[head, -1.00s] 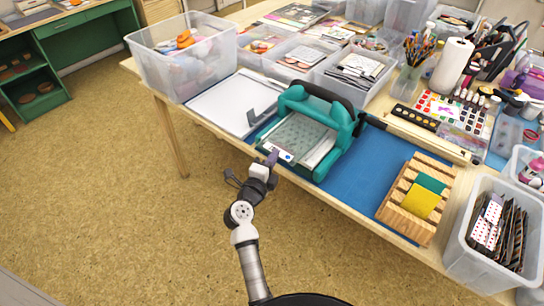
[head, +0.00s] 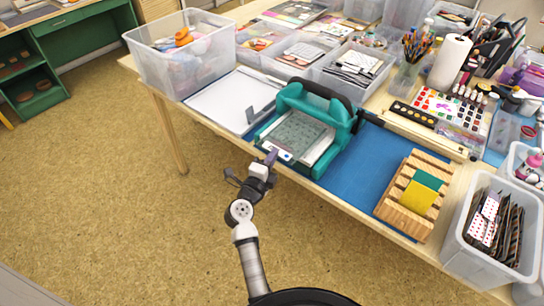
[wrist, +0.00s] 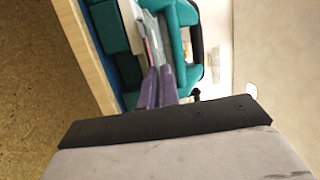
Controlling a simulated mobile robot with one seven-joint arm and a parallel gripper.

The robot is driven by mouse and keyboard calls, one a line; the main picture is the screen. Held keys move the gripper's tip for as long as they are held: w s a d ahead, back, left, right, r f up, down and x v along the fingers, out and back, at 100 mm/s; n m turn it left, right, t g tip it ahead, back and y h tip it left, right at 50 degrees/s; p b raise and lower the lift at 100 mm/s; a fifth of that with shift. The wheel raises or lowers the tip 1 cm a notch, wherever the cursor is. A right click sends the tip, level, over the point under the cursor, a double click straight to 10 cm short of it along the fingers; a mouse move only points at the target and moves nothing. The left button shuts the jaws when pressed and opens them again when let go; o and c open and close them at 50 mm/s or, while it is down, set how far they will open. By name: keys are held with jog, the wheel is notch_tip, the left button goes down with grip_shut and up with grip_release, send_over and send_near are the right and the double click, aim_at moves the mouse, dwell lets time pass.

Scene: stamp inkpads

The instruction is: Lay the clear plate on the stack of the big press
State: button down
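The teal big press (head: 335,112) stands open at the table's front edge, with a black handle on top. The clear plate (head: 300,134), grey-green and see-through, is over the press's pale bed (head: 322,150); I cannot tell whether it touches. The teal press body (wrist: 185,45) lies just beyond.
A wooden rack (head: 398,205) with green and yellow pads stands right, on the blue mat (head: 352,178). A bin of cards (head: 462,245) is at far right. The floor in front is clear.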

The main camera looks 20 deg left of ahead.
jog(key=shift+f+p, duration=0.3)
jog(key=shift+f, duration=0.1)
dwell(0.9)
jog(key=c, duration=1.6)
grip_release()
jog(key=shift+o, duration=0.2)
jog(key=shift+s+a+p, duration=0.25)
jog(key=shift+s+a, duration=0.05)
jog(key=shift+s, duration=0.5)
jog(key=shift+s+a+p, duration=0.2)
jog(key=shift+s+a, duration=0.1)
jog(key=shift+s, duration=0.45)
jog(key=shift+s+a+p, duration=0.25)
jog(key=shift+s+a, duration=0.05)
jog(key=shift+s, duration=0.5)
